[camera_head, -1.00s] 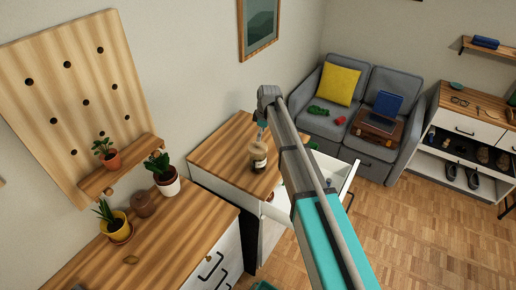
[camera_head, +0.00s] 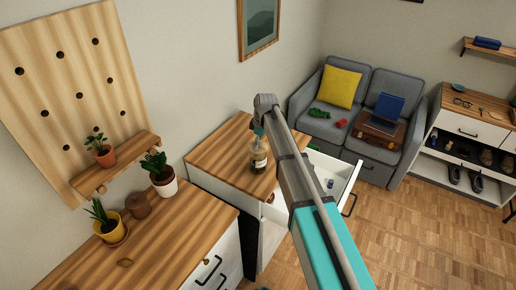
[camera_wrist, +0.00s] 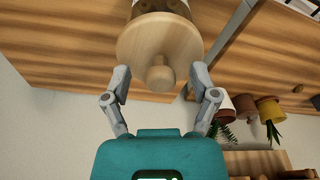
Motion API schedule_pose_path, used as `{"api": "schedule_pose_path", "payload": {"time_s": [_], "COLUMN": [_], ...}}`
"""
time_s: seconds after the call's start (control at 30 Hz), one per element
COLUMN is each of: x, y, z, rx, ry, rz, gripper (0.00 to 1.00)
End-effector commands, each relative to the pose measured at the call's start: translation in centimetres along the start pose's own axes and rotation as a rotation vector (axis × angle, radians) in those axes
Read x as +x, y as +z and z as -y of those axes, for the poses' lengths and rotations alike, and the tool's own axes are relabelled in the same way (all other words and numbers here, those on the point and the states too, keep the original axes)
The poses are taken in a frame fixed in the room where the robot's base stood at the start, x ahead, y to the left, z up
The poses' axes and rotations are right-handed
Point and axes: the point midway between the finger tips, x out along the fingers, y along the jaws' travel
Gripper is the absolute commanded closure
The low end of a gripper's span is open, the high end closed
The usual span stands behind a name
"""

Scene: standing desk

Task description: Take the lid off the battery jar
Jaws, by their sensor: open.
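The battery jar (camera_head: 259,160) stands upright on the wooden top of the cabinet, clear-walled with a pale label. Its round wooden lid (camera_wrist: 135,48) is on, with a knob (camera_wrist: 160,76) facing my wrist camera. My gripper (camera_wrist: 161,72) is open, with one finger on each side of the knob and a visible gap to both. In the head view my gripper (camera_head: 258,130) is just above the jar, and it partly hides the lid. The jar's contents are too small to make out.
An open drawer (camera_head: 347,171) with small items juts out right of the cabinet top (camera_head: 222,160). Potted plants (camera_head: 162,179) stand on the nearer cabinet and wall shelf at left. A grey sofa (camera_head: 338,128) is farther back. Wooden floor is clear at right.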

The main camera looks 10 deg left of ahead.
Motion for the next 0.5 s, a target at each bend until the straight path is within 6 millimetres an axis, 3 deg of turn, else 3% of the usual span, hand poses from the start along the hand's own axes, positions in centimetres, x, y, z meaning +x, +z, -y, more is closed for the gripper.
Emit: {"api": "schedule_pose_path", "payload": {"time_s": [0.4,0.43,0.5], "x": [-0.03,-0.03,-0.03], "y": [0.00,0.00,0.00], "z": [0.00,0.00,0.00], "rx": [0.000,0.000,0.000], "ry": [0.000,0.000,0.000], "rz": [0.000,0.000,0.000], "gripper": [0.24,0.26,0.39]}}
